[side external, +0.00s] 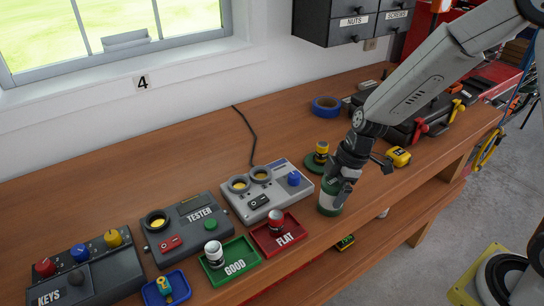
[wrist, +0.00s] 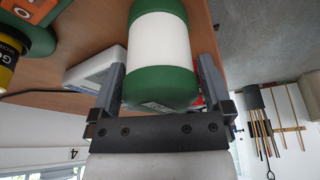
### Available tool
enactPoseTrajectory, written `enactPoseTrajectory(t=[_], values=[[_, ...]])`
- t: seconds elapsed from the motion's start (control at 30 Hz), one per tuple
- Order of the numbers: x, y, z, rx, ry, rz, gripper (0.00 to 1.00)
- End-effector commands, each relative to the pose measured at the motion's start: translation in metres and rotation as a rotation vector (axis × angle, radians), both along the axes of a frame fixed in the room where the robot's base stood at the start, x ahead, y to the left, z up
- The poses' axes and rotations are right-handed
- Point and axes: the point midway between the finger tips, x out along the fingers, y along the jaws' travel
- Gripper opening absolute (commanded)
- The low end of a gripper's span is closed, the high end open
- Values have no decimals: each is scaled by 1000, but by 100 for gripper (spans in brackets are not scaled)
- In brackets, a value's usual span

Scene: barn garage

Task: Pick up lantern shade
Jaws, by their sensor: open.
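The lantern shade (wrist: 160,45) appears to be the cylinder with green ends and a white middle band. In the wrist view it lies between the two fingers of my gripper (wrist: 162,78), one on each side. My gripper is open around it; whether either finger touches it I cannot tell. In the side view the shade (side external: 330,197) stands near the bench's front edge, its upper part hidden by my gripper (side external: 341,178). A green round base (side external: 316,165) with a yellow and black cylinder (side external: 321,150) on it stands just behind.
A grey two-dial device (side external: 267,190), the red FLAT tray (side external: 279,240) and the green GOOD tray (side external: 232,268) are to the left. A yellow tool (side external: 398,157) lies to the right. Blue tape (side external: 326,106) is behind. The bench's back left is clear.

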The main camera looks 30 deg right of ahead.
Motion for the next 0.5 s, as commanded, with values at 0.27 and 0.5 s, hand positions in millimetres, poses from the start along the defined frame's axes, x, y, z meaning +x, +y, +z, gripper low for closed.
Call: enactPoseTrajectory(t=[0.27,0.5], values=[[0,0,0,0,0,0,100],[0,0,0,0,0,0,68]])
